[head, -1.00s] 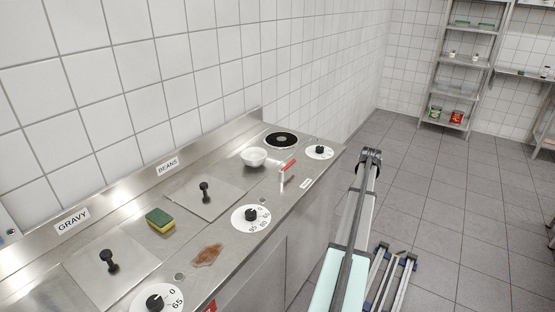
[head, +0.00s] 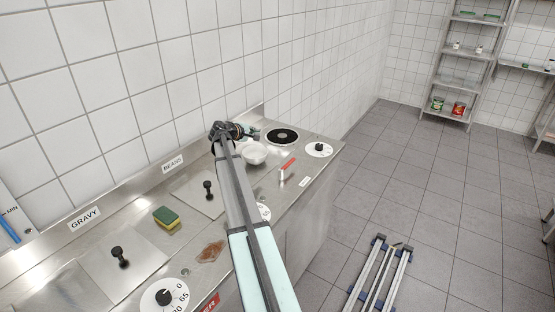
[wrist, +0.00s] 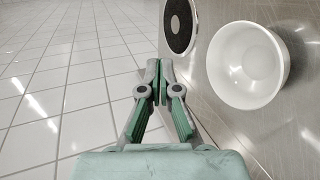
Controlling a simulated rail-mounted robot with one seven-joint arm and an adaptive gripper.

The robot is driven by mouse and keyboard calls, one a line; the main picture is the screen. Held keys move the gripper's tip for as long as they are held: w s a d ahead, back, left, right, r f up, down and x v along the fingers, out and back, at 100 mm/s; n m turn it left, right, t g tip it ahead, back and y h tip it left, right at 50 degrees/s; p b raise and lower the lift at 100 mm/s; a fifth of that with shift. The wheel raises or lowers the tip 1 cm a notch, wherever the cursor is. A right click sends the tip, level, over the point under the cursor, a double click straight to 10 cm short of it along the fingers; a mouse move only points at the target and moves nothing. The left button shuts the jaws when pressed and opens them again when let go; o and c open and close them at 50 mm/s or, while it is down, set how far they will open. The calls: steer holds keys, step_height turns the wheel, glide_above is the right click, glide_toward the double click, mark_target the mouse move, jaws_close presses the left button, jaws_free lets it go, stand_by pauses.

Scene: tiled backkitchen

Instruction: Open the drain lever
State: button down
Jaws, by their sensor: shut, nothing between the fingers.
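A red-handled lever (head: 288,165) on a short pale stem stands on the steel counter (head: 268,186), right of the white bowl. I take it for the drain lever; it does not show in the wrist view. My gripper (head: 256,133) is above the back of the counter near the tiled wall, behind and left of the lever and apart from it. In the wrist view its green-padded fingers (wrist: 158,78) are shut with nothing between them.
The white bowl (head: 254,154) sits close to my gripper, also in the wrist view (wrist: 247,65). A black hot plate (head: 283,137) and a dial (head: 319,150) are at the far end. A sponge (head: 167,218) and brown spill (head: 212,251) lie nearer.

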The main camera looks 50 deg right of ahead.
steer(key=w+a+r+n+h, duration=0.1)
steer(key=w+a+r+h, duration=0.25)
steer(key=a, duration=0.65)
steer(key=s+d+f+m+g+b, duration=0.1)
steer(key=s+f+m+b, duration=0.1)
steer(key=s+f, duration=0.2)
steer(key=s+d+f+m+g+b, duration=0.1)
steer(key=s+f+m+b, duration=0.1)
steer(key=s+f, duration=0.3)
steer(key=s+f+m+g+b, duration=0.1)
steer(key=s+f+m+b, duration=0.1)
steer(key=s+f+b, duration=0.2)
steer(key=shift+s+d+f+m+g, duration=0.2)
steer(key=shift+s+f, duration=0.15)
steer(key=shift+f, duration=0.25)
steer(key=shift+s+d+f+m+g, duration=0.2)
steer(key=shift+s+f, duration=0.15)
steer(key=shift+f, duration=0.2)
steer(key=d+p, duration=0.1)
steer(key=d, duration=0.1)
steer(key=d+p, duration=0.1)
steer(key=d, duration=0.2)
steer(key=s+d, duration=0.1)
steer(key=d, duration=0.2)
steer(key=shift+s+d+p, duration=0.1)
steer(key=shift+d+p, duration=0.15)
steer(key=shift+p, duration=0.15)
steer(key=shift+s+d+f, duration=0.2)
steer(key=shift+d+f, duration=0.05)
steer(key=shift+d, duration=0.45)
